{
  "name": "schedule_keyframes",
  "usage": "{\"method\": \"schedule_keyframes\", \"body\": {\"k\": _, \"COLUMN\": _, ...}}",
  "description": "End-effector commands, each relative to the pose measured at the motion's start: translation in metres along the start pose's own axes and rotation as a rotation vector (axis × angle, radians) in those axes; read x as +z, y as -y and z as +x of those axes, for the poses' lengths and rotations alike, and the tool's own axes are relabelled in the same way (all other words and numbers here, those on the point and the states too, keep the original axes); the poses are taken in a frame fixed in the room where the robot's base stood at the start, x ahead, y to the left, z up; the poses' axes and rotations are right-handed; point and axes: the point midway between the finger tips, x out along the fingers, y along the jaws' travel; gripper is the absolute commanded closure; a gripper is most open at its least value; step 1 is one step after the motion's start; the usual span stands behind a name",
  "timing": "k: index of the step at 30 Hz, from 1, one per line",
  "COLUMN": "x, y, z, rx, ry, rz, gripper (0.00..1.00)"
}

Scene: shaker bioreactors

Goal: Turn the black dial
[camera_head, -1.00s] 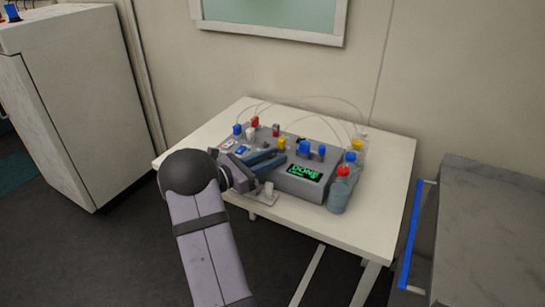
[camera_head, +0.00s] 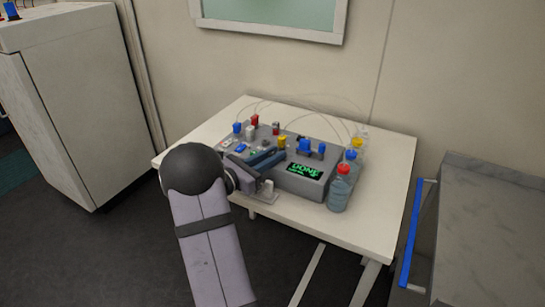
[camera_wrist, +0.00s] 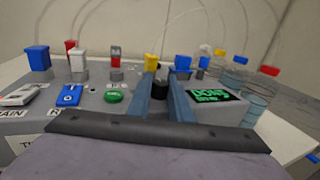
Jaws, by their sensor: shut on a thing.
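The black dial (camera_wrist: 160,91) is on the front of the grey bioreactor console (camera_head: 300,183), seen in the wrist view between the two blue fingers. My gripper (camera_wrist: 160,88) is shut on it, one finger on each side. In the head view, my gripper (camera_head: 281,154) reaches over the console from the left and hides the dial. A yellow-capped part (camera_wrist: 151,62) stands just behind the dial.
The console's screen (camera_head: 304,171) shows green text. A green button (camera_wrist: 115,96) and a blue switch (camera_wrist: 71,95) sit left of the dial. Capped bottles (camera_head: 340,188) stand at the console's right. The white table's (camera_head: 385,210) front right is clear.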

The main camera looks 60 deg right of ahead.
Motion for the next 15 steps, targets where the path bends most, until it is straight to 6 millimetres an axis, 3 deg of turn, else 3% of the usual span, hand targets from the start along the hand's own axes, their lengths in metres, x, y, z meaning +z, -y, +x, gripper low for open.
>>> {"method": "schedule_keyframes", "body": {"k": 15, "x": -0.0050, "y": 0.0022, "z": 0.0004, "rx": 0.380, "ry": 0.007, "rz": -0.001, "gripper": 1.00}}
